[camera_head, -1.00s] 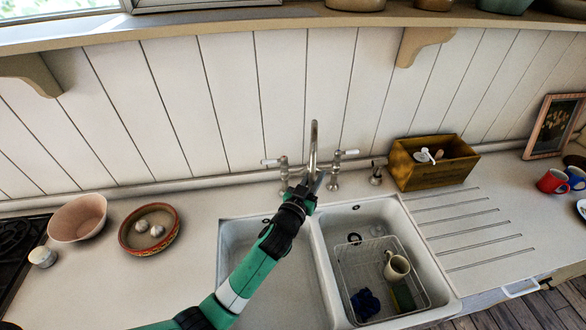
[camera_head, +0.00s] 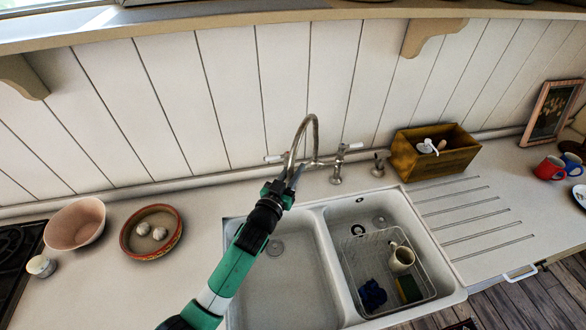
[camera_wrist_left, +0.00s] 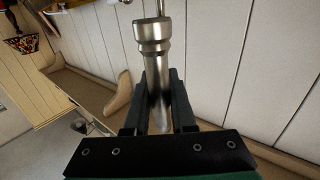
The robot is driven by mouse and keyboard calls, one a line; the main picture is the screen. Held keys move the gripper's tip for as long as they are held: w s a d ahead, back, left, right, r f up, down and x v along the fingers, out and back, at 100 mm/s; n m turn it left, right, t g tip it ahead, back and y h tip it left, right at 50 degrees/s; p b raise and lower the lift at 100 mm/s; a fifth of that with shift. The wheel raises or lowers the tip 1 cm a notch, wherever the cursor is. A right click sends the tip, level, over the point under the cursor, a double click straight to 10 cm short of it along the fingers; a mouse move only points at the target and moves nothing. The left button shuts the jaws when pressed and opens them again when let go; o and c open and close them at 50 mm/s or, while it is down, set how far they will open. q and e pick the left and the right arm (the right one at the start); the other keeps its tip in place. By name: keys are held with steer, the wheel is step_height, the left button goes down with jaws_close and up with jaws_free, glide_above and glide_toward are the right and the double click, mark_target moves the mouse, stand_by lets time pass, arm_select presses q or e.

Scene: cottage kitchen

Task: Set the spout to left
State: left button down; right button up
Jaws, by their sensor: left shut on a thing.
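The metal spout (camera_head: 304,130) arches up from the tap behind the double sink and now swings out toward the left basin (camera_head: 283,285) in the head view. My left gripper (camera_head: 283,183) is shut on the spout near its outlet end. In the left wrist view the spout (camera_wrist_left: 155,60) runs between the two fingers of my left gripper (camera_wrist_left: 158,105). The tap handles (camera_head: 338,160) stand at the spout's base; the left handle is partly hidden behind the spout. My right gripper is not in view.
The right basin (camera_head: 352,218) holds a wire rack (camera_head: 432,285) with a cream mug (camera_head: 402,258). A wooden box (camera_head: 455,158) stands right of the tap. A patterned bowl (camera_head: 127,247) and a pink bowl (camera_head: 75,222) sit on the left counter. A ribbed drainboard lies to the right.

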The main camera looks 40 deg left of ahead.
arm_select(q)
steer(key=shift+r, duration=0.1)
steer(key=c, duration=0.7)
jaws_free()
steer(key=shift+c, duration=0.2)
steer(key=shift+s, duration=0.1)
steer(key=v, duration=1.1)
steer(key=shift+s, duration=0.25)
steer(key=shift+d, duration=0.1)
steer(key=shift+c, duration=0.3)
